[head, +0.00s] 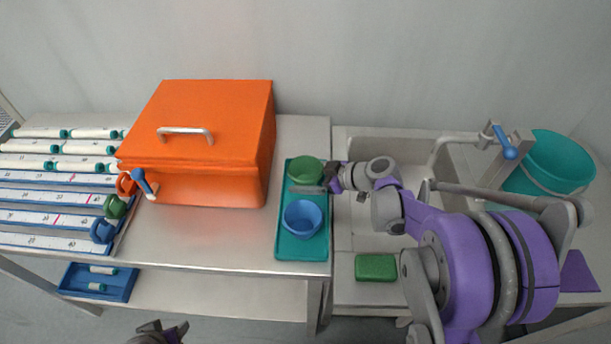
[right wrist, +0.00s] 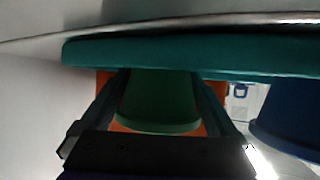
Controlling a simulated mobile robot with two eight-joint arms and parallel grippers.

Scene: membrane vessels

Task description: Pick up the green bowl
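The green bowl (head: 305,168) stands upright at the back end of the teal tray (head: 289,250), on the table. In the right wrist view, which is upside down, the green bowl (right wrist: 158,98) lies between the two fingers of my right gripper (right wrist: 160,90). The fingers are apart, one on each side, with narrow orange gaps beside the bowl's rim. In the head view my right gripper (head: 326,178) reaches the bowl from the right. My left gripper (head: 164,330) is at the bottom edge, empty, fingers apart, far from the bowl.
A blue bowl (head: 303,218) stands in front of the green one on the tray and shows in the wrist view (right wrist: 290,120). A large orange box (head: 205,140) is close on the left. A sink (head: 385,240) with a green sponge (head: 376,267) is on the right.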

